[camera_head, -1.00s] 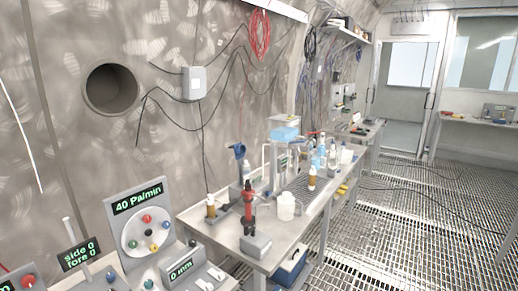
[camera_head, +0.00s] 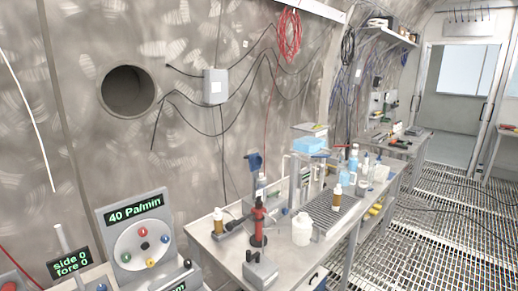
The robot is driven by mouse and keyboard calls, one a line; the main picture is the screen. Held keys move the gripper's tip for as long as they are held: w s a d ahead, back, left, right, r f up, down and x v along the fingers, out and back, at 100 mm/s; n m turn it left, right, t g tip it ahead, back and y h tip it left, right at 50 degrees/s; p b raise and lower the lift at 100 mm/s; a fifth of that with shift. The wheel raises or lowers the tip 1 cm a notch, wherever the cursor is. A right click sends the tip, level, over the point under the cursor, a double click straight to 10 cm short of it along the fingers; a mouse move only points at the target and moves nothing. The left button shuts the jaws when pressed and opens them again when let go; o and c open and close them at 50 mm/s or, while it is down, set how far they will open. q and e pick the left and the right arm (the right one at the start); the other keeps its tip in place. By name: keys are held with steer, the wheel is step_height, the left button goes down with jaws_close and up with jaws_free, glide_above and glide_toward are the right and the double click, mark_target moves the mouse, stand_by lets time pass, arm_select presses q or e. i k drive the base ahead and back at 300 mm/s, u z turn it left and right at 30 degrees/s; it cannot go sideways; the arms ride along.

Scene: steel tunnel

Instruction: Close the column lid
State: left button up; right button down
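A red upright column (camera_head: 258,222) with a dark base stands on the near part of the steel bench (camera_head: 283,262). A blue cup-shaped piece (camera_head: 255,161) sits on a grey post just behind it and looks tilted. I cannot tell for sure which piece is the column lid, or whether it is hinged. A grey box (camera_head: 260,270) stands in front of the red column. Neither of my grippers is in view.
A brown bottle (camera_head: 218,222) and a white jar (camera_head: 301,230) flank the column. Further back are a rack tray (camera_head: 330,212), a blue box (camera_head: 310,145) and several bottles. A control panel (camera_head: 138,240) reading "40 Pa/min" stands at the lower left. The grating floor (camera_head: 430,245) at right is mostly open.

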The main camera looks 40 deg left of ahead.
mark_target(255, 161)
steer(key=i, duration=3.15)
steer(key=u, duration=4.2)
